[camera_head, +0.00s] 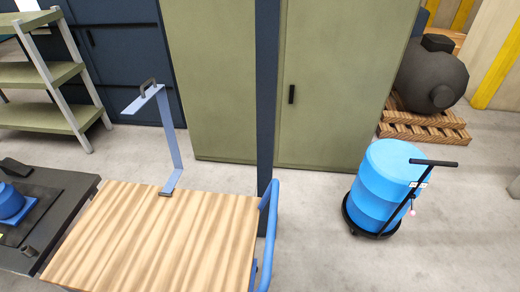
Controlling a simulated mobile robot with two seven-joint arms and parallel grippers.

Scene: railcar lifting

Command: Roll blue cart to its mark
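A wooden-topped platform (150,240) with a blue tubular handle (268,235) at its right end fills the lower left of the head view. It looks like the blue cart, but its wheels and lower frame are hidden or out of view. A blue upright bracket (172,135) with a dark grip on top rises at its far edge. No floor mark can be made out. Neither of my grippers shows in this view.
A blue drum (384,187) stands on a black wheeled dolly with a black T-handle (433,163) at right. Green cabinets (340,80) stand behind. A grey shelf rack (50,112) and dark bench (50,190) are at left. Pale floor (315,235) is clear between platform and drum.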

